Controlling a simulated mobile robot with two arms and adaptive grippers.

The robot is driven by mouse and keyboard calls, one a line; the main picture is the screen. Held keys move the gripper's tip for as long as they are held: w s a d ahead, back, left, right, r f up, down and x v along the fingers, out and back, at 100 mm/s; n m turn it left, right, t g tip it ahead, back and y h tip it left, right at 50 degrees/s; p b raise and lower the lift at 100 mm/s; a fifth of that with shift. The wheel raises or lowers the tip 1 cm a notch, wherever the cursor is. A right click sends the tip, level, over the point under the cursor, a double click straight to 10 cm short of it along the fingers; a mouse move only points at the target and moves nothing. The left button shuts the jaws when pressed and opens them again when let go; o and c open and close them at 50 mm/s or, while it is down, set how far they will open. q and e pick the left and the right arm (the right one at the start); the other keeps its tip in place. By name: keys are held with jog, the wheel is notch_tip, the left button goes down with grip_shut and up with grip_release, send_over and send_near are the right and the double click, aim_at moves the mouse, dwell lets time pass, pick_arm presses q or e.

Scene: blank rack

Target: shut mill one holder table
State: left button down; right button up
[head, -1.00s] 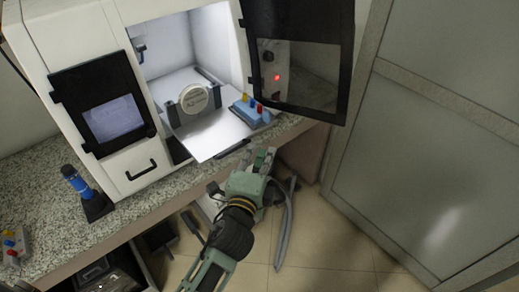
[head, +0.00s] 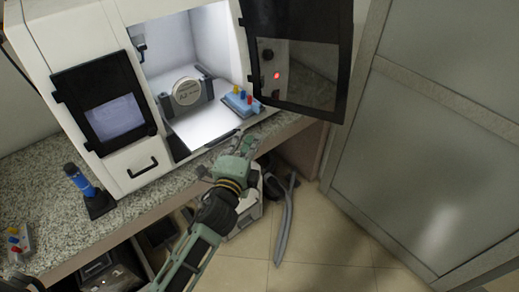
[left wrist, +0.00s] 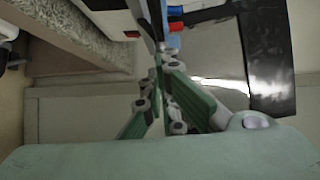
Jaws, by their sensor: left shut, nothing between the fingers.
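The mill (head: 130,22) is a white cabinet with a lit chamber. Its holder table (head: 205,128), a bright flat plate, sticks out a little past the chamber's front opening. A holder with a round white disc (head: 187,92) stands on it, beside a blue block with coloured pegs (head: 240,102). My left gripper (head: 241,140) is shut and empty at the table's front edge; I cannot tell whether it touches. In the left wrist view the closed fingers (left wrist: 160,70) point up toward the table's edge and the red and blue pegs. My right gripper is not in view.
The mill's dark-framed door (head: 297,55) stands open at the right. A screen (head: 112,118) is on the front. A blue tool in a black stand (head: 82,185) is on the speckled counter (head: 130,215).

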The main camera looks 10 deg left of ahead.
aim_at(211, 112)
pick_arm(q)
jog(key=w+a, duration=0.3)
jog(key=a, duration=0.1)
jog(key=w+a, duration=0.4)
jog(key=a, duration=0.1)
jog(key=w+a, duration=0.4)
jog(key=a, duration=0.1)
jog(key=shift+f, duration=0.1)
jog(key=shift+w+a, duration=0.35)
jog(key=shift+a, duration=0.2)
jog(key=shift+a, duration=0.15)
